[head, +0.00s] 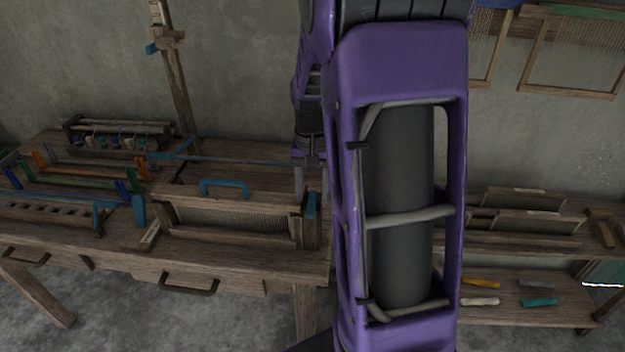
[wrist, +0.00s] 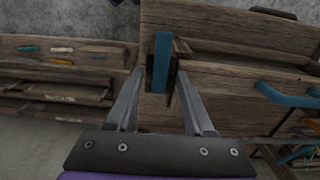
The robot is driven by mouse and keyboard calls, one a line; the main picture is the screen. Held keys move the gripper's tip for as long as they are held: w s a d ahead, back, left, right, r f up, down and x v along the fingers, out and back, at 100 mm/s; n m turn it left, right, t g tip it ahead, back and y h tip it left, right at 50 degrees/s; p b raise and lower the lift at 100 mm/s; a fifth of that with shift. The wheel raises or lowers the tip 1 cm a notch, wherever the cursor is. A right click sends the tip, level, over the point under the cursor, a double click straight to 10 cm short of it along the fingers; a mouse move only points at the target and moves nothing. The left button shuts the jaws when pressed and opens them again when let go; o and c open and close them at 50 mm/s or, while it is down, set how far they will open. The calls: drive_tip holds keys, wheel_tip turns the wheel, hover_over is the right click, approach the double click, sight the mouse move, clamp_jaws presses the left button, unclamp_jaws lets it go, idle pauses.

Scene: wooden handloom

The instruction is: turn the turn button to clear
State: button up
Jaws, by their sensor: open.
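The turn button is a narrow blue bar (wrist: 162,62) on a wooden block at the end of the loom's frame, and its length runs up and down in the wrist view. In the head view the blue bar (head: 311,205) stands at the right end of the bench, just below my gripper (head: 311,188). My gripper (wrist: 160,74) is open and empty. In the wrist view its two fingertips lie to either side of the bar's lower end. I cannot tell how far the tips are from the bar or whether they touch it.
A blue arched handle (head: 225,185) is left of the button, above a wooden reed frame (head: 235,225). Coloured shuttle racks (head: 75,170) stand farther left on the bench. A shelf (head: 525,305) with several small tools is at the right. My arm hides the middle of the head view.

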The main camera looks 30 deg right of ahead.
sight(313, 196)
wheel_tip(313, 196, up, 17)
drive_tip(key=p, duration=0.2)
drive_tip(key=shift+r+p, duration=0.2)
drive_tip(key=shift+p, duration=0.1)
